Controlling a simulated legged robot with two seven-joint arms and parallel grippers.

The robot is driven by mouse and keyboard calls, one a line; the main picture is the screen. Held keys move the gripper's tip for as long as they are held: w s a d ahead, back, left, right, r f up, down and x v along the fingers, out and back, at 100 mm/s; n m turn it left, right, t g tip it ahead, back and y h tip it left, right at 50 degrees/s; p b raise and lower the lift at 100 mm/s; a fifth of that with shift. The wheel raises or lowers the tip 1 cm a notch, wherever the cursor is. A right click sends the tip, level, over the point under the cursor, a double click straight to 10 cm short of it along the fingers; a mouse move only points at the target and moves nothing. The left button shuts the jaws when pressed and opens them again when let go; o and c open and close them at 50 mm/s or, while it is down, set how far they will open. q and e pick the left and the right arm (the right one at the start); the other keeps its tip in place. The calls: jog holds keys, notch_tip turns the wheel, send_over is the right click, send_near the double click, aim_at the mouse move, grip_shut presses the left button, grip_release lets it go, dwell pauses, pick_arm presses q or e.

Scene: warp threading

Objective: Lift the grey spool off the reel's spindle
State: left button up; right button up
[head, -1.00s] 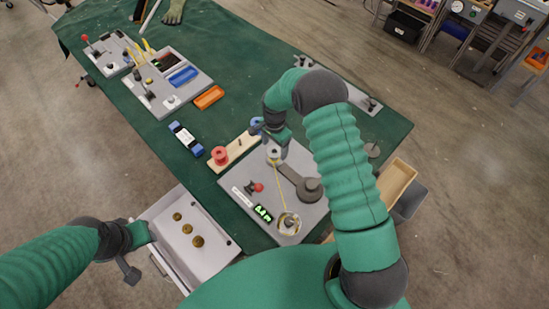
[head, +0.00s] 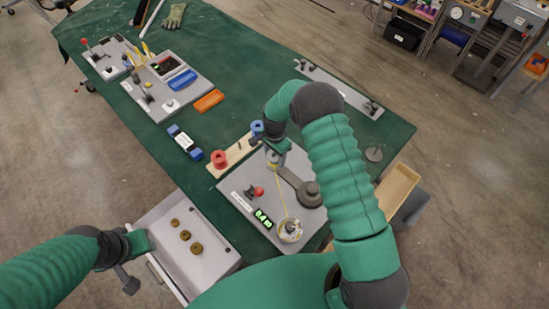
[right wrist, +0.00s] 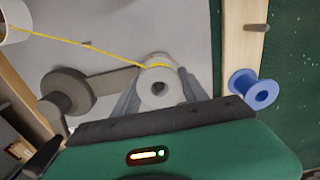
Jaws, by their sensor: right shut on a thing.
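The grey spool (right wrist: 158,88) with yellow thread on it sits between the fingers of my right gripper (right wrist: 160,100). The gripper is shut on it, one finger on each side. In the head view, the spool (head: 273,158) is small under my right gripper (head: 274,150), over the grey reel board (head: 238,178). The reel's spindle is hidden, so I cannot tell whether the spool is clear of it. The yellow thread (right wrist: 90,54) runs from the spool to a round white holder (head: 289,230). My left gripper (head: 130,272) is by the drawer; its jaws are unclear.
A wooden rack (head: 214,171) beside the board carries a red spool (head: 219,158) and a blue spool (right wrist: 254,90). A dark grey arm with a round knob (head: 309,190) lies close to the held spool. An open drawer (head: 215,262) holds brass rings. Green cloth at left is partly clear.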

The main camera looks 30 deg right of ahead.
jog(key=shift+r+p, duration=2.15)
jog(key=shift+r, duration=1.15)
